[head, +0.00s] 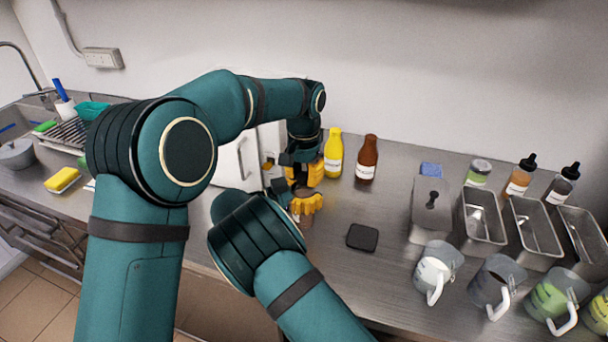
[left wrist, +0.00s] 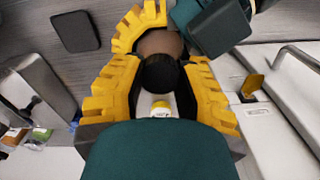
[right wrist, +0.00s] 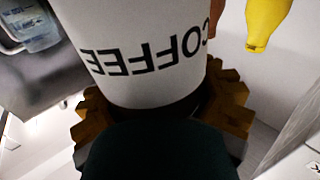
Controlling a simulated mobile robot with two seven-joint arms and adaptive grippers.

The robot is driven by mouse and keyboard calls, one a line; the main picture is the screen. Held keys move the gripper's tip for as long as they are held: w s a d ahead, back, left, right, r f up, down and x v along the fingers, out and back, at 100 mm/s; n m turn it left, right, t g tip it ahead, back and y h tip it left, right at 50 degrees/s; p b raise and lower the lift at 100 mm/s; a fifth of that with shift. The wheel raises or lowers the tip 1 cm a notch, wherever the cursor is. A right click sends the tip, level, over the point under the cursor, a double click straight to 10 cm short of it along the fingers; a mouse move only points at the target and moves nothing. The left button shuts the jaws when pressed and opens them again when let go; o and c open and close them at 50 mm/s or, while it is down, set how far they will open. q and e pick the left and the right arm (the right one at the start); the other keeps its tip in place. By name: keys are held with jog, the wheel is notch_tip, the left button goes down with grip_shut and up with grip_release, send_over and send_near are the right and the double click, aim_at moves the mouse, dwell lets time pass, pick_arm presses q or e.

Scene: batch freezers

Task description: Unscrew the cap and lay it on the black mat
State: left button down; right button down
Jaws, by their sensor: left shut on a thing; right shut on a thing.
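A brown bottle with a white COFFEE label (right wrist: 145,60) stands near the middle of the counter, mostly hidden by my arms in the head view. My right gripper (head: 306,203) is shut around its body; its yellow fingers flank the bottle in the right wrist view. My left gripper (head: 304,172) is above, pointing down. In the left wrist view its yellow fingers are shut on the black cap (left wrist: 160,73), over the brown bottle. Whether the cap is still threaded on cannot be told. The black mat (head: 362,237) lies bare right of the bottle, also in the left wrist view (left wrist: 75,31).
A yellow bottle (head: 333,154) and a red-brown bottle (head: 367,158) stand behind. Metal containers (head: 480,219) and several jugs (head: 436,268) fill the right side. A white machine (head: 236,160) stands left of the grippers. Counter around the mat is clear.

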aim_at(304, 176)
pick_arm(q)
jog(key=shift+r, duration=0.1)
dwell(0.7)
jog(key=shift+r, duration=0.95)
jog(key=shift+r, duration=2.05)
pick_arm(e)
grip_release()
jog(key=shift+a, duration=0.1)
